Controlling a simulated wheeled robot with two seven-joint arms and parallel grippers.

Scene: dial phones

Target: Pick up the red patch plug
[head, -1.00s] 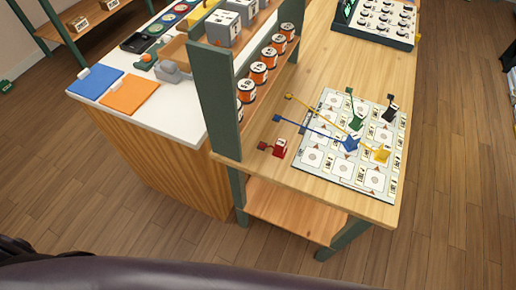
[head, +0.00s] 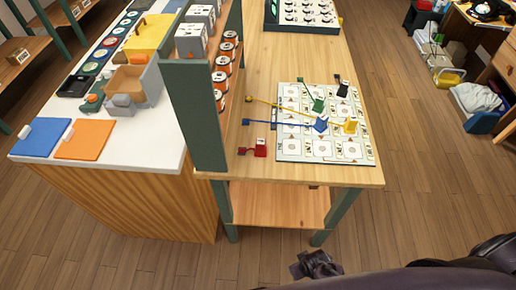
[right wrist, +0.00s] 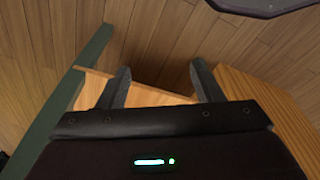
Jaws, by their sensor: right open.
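The red patch plug (head: 260,147) lies on the wooden table near its front left edge, left of the patch board (head: 284,155). A small dark red end piece sits just to its left. Blue (head: 320,125), green (head: 318,105), yellow (head: 350,127) and black (head: 343,90) plugs stand on the board. In the right wrist view my right gripper (right wrist: 162,84) is open and empty, its two fingers wide apart over a wooden shelf and the floor. The red plug is not in that view. My left gripper is out of view.
A green-sided rack (head: 190,120) with orange-banded spools stands left of the red plug. A white counter (head: 130,152) with blue and orange pads is further left. A lower shelf (head: 275,203) is under the table. A keyed panel (head: 300,29) stands at the back.

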